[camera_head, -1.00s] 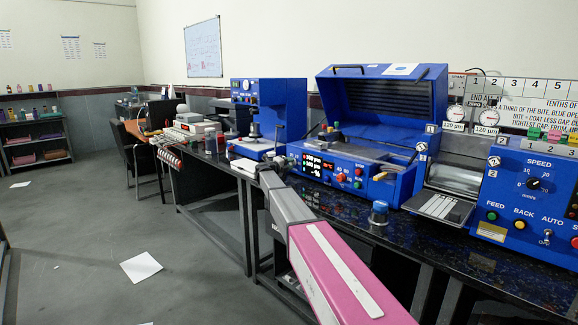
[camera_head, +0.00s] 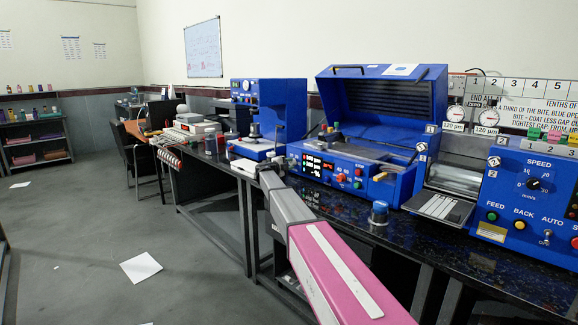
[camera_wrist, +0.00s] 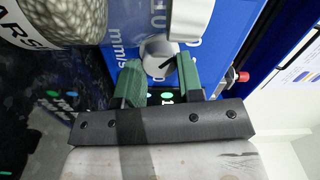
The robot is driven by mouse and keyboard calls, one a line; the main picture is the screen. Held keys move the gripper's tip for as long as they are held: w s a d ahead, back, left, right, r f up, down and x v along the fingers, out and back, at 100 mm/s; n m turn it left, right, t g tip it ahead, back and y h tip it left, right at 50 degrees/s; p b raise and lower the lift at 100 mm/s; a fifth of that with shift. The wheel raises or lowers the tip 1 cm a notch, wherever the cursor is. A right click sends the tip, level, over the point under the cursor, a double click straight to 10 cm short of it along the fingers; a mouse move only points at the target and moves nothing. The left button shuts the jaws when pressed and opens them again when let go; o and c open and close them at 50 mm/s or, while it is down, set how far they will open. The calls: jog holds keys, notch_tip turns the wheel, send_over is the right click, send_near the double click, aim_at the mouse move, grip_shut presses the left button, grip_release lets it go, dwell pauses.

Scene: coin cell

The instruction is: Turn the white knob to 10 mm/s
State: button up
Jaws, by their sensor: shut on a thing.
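The white knob (camera_wrist: 153,48) sits on a blue panel (camera_wrist: 228,20) in the wrist view and has a dark pointer line. Lettering reading mm/s and parts of scale numbers show around it, turned on their side; the exact setting is hard to read. My gripper (camera_wrist: 159,66) has its two green fingers on either side of the knob and is shut on it. In the head view my arm reaches toward the blue machines on the bench, and I cannot make out the knob or the fingertips there.
A round, speckled object (camera_wrist: 60,18) with partial lettering is close at the upper left of the wrist view. A small red-tipped part (camera_wrist: 243,76) is to the right. In the head view, a blue machine with an open lid (camera_head: 385,95) and a blue-capped jar (camera_head: 379,212) stand on the dark bench.

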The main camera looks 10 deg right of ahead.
jog(key=o, duration=0.6)
jog(key=shift+o, duration=0.2)
jog(key=v, duration=1.1)
